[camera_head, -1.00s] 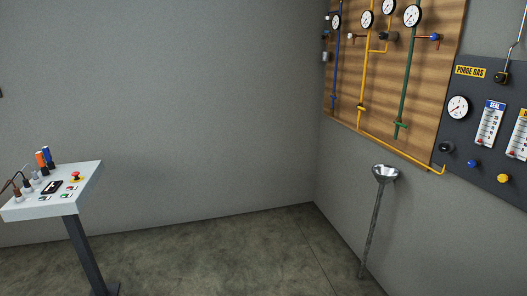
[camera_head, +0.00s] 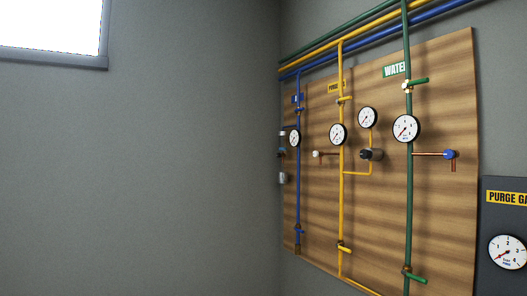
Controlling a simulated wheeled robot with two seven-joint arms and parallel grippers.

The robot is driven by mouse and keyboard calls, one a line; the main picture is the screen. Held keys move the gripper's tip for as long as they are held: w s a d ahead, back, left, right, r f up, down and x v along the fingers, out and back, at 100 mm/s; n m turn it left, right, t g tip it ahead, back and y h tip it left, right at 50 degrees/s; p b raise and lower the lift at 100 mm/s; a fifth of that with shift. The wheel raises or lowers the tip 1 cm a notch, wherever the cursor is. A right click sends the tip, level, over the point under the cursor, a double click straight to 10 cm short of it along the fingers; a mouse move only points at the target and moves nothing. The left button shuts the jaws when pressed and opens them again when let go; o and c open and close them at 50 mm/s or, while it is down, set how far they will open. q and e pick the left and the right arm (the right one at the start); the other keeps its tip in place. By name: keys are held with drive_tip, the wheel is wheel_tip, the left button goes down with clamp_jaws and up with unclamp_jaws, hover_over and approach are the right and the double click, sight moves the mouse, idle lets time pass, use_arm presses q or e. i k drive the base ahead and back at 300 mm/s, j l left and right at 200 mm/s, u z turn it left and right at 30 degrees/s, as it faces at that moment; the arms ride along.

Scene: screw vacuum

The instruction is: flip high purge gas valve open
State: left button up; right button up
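The yellow purge gas pipe (camera_head: 341,200) runs down a wooden board on the right-hand wall. Its high valve (camera_head: 346,99) is near the top, just below a yellow label (camera_head: 336,88). The high valve's yellow handle sticks out to the right, across the pipe. A lower yellow valve (camera_head: 345,249) sits near the bottom of the same pipe, its handle also out to the right. Neither of my grippers is in view.
The wooden board (camera_head: 450,200) also carries a blue pipe (camera_head: 298,180), a green water pipe (camera_head: 409,200) and several gauges. A dark purge gas panel (camera_head: 497,220) is at the right edge. A window (camera_head: 50,25) is at upper left.

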sight(347, 98)
drive_tip(key=i+l+z, duration=0.1)
drive_tip(key=i+z, duration=0.2)
drive_tip(key=i, duration=0.25)
drive_tip(key=i+z, duration=0.35)
drive_tip(key=i, duration=0.15)
